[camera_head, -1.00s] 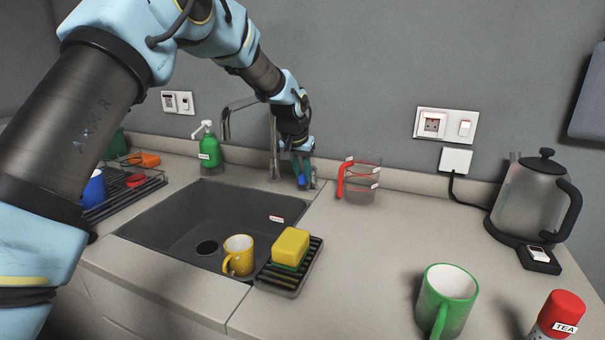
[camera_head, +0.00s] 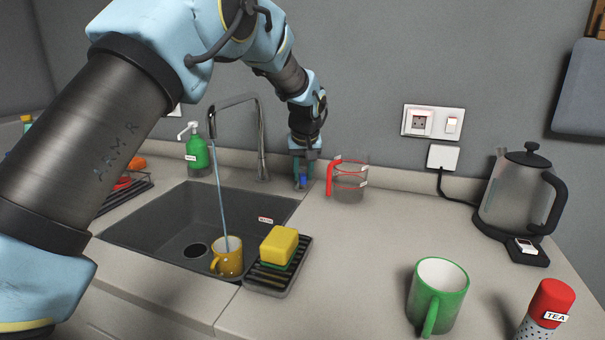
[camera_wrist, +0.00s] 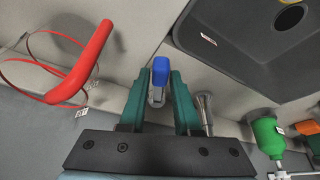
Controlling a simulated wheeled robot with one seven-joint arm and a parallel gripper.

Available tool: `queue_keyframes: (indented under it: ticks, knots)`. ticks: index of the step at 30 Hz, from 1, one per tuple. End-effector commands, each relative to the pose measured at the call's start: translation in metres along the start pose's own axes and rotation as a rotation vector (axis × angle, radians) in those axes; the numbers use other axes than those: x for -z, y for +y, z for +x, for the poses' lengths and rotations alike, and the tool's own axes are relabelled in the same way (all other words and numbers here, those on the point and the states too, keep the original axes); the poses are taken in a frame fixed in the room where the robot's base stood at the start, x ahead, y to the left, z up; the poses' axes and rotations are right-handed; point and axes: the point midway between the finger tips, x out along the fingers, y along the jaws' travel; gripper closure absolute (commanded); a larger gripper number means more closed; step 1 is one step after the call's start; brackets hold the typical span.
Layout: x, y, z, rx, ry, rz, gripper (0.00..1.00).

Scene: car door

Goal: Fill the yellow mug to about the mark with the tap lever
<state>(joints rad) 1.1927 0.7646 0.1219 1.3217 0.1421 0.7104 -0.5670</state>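The yellow mug (camera_head: 228,263) stands upright in the sink, near its front right corner. A water stream (camera_head: 221,200) falls from the tap (camera_head: 261,140) into the mug's mouth. The water level and any mark on the mug cannot be made out. The tap lever has a blue end (camera_wrist: 161,70), also seen low between my fingers in the head view (camera_head: 302,182).
A red-handled clear jug (camera_head: 349,182) stands close right of my gripper. A yellow sponge (camera_head: 279,245) lies on a rack (camera_head: 276,283) beside the mug. A green soap bottle (camera_head: 196,155), green mug (camera_head: 437,296) and kettle (camera_head: 517,195) stand on the counter.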

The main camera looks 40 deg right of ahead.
Motion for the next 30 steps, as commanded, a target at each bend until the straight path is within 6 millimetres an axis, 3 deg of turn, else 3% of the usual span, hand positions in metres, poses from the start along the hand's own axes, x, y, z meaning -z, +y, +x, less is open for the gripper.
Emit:
queue_keyframes:
  ticks: [6,16,30]
  knots:
    - [-0.001,0.0,0.0,0.0,-0.001,0.001,0.45]
    - [-0.001,0.001,-0.005,-0.001,-0.001,0.001,0.45]
    - [-0.001,0.001,-0.087,-0.002,0.001,0.001,0.45]
